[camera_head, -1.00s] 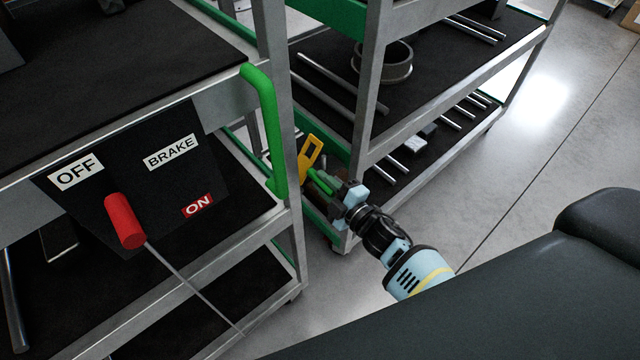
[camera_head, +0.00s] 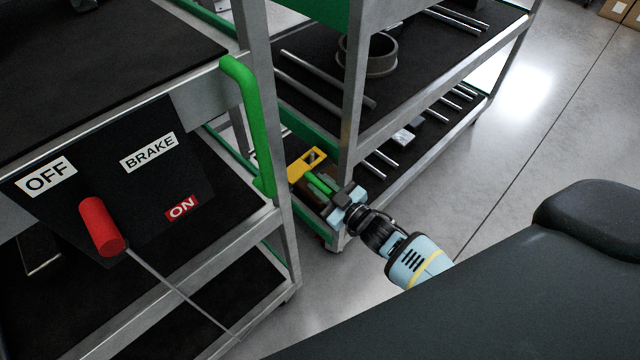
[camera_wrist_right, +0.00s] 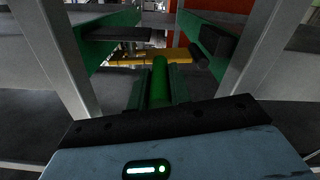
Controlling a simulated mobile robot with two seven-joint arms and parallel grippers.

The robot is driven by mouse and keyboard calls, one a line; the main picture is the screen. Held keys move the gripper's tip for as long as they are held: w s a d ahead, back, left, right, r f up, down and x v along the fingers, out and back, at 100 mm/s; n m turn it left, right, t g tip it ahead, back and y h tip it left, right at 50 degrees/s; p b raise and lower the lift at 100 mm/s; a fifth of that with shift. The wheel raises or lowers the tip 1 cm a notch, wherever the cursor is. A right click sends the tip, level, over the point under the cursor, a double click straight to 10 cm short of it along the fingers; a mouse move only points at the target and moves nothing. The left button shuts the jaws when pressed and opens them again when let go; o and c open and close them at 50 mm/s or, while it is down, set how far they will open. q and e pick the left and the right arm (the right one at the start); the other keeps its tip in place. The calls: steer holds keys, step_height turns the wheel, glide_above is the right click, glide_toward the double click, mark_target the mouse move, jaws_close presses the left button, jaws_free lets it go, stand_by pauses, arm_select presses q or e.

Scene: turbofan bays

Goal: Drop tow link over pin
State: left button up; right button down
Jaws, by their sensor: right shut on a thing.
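The tow link is a yellow bar with a slot (camera_head: 307,163) and a green handle (camera_head: 321,184). It is held between the two grey carts, low beside the near cart's corner post. My right gripper (camera_head: 333,192) is shut on the green handle. In the right wrist view the green handle (camera_wrist_right: 159,82) stands between the fingers, and the yellow bar (camera_wrist_right: 150,57) runs crosswise beyond it. I cannot clearly make out the pin, or whether the link touches it. My left gripper is not in view.
The near cart has a green push handle (camera_head: 250,115) and a brake panel with a red lever (camera_head: 101,227). The far cart's shelves (camera_head: 320,75) hold rods and a metal ring (camera_head: 367,55). Cart posts stand close on both sides of the gripper. Open floor (camera_head: 530,150) lies right.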

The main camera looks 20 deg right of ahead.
steer(key=shift+f+m, duration=0.25)
steer(key=shift+m, duration=0.05)
steer(key=shift+f+m, duration=0.1)
steer(key=shift+m, duration=0.2)
steer(key=c, duration=1.3)
jaws_free()
steer(key=shift+s, duration=0.1)
steer(key=v, duration=0.7)
steer(key=shift+s+d, duration=0.15)
steer(key=shift+s, duration=0.15)
